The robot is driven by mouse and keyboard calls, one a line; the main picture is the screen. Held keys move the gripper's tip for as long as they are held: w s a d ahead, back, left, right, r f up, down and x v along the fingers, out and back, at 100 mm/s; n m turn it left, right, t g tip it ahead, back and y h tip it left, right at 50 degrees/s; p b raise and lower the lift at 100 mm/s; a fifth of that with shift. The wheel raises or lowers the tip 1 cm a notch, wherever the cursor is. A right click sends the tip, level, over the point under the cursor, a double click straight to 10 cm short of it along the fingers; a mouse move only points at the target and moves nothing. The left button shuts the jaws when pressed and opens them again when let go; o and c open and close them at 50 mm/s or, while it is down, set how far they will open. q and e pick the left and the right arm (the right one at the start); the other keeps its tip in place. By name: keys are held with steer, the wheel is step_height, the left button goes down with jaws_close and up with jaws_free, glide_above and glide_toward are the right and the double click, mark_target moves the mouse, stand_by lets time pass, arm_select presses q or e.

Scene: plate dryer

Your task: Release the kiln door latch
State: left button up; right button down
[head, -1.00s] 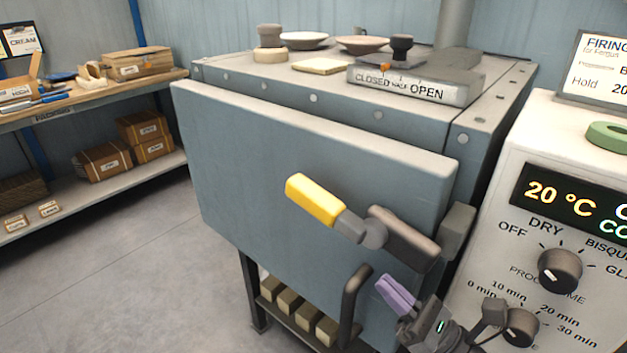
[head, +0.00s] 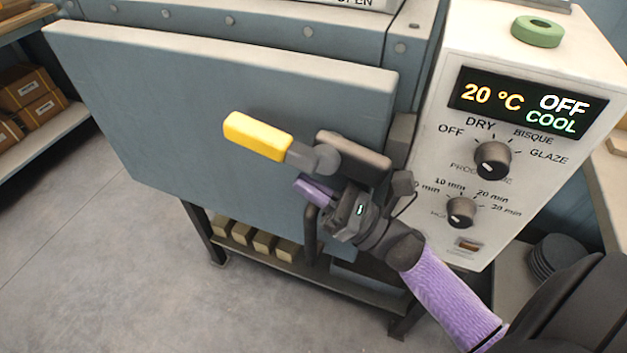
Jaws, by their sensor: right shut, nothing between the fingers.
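The kiln door (head: 180,110) is a large blue-grey panel across the middle of the head view. Its latch has a yellow handle (head: 257,136) pointing left and slightly up, joined by a grey pivot to a dark block (head: 355,158) near the door's right edge. My right gripper (head: 312,188) is shut, with its purple fingertips just below the grey pivot. I cannot tell whether they touch the latch. A dark door pull (head: 311,240) stands below, partly hidden by the gripper. My left gripper is not in view.
A white control box (head: 540,110) with a lit display and two knobs stands right of the door. A green ring (head: 537,30) lies on top. Several pale blocks (head: 241,233) sit on the shelf under the kiln. Open floor lies left.

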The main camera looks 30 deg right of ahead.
mark_target(270, 149)
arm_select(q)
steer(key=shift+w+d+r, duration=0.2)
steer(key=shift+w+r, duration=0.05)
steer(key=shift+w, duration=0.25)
arm_select(e)
steer(key=x, duration=0.6)
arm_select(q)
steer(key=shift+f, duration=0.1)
arm_select(e)
steer(key=shift+a, duration=0.1)
steer(key=r+t+b, duration=0.1)
steer(key=b, duration=0.1)
steer(key=r+t+y+b, duration=0.1)
steer(key=b, duration=0.1)
steer(key=shift+w+a+y+b, duration=0.1)
steer(key=shift+w+y+b, duration=0.1)
steer(key=shift+y+b, duration=0.1)
steer(key=shift+r, duration=0.45)
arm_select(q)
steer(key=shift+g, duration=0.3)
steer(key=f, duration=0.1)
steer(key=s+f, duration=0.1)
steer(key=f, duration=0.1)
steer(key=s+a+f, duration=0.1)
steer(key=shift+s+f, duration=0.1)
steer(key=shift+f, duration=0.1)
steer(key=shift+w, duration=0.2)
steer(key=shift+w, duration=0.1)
arm_select(e)
steer(key=shift+s, duration=0.1)
